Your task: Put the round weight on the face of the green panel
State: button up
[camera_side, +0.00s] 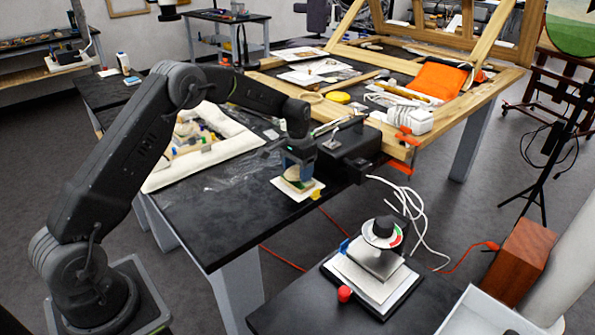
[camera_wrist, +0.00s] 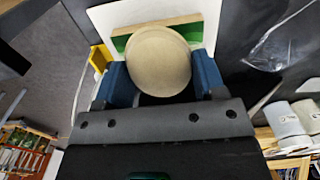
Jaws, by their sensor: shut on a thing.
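The round weight (camera_wrist: 158,62) is a flat beige disc in the wrist view, held between the blue fingers of my gripper (camera_wrist: 162,80). In the side view my gripper (camera_side: 298,168) points down over the small green panel (camera_side: 297,184). In the wrist view the green panel (camera_wrist: 190,32) shows as a green strip with a pale wooden edge behind the disc, which hides much of its face. The panel lies on a white sheet (camera_side: 312,192) on the black table. I cannot tell whether the weight touches the panel.
A black box-like device (camera_side: 348,150) stands close to the right of my gripper. A white padded tray (camera_side: 205,155) with colored pieces lies to the left. A small yellow piece (camera_side: 315,195) is at the sheet's front edge. A dial instrument (camera_side: 380,245) stands on the front table.

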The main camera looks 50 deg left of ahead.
aim_at(298, 169)
jog(key=shift+f, duration=0.4)
jog(key=shift+f, duration=0.15)
jog(key=o, duration=1.1)
jog(key=shift+o, duration=0.2)
notch_tip(298, 169, up, 12)
jog(key=shift+r, duration=0.25)
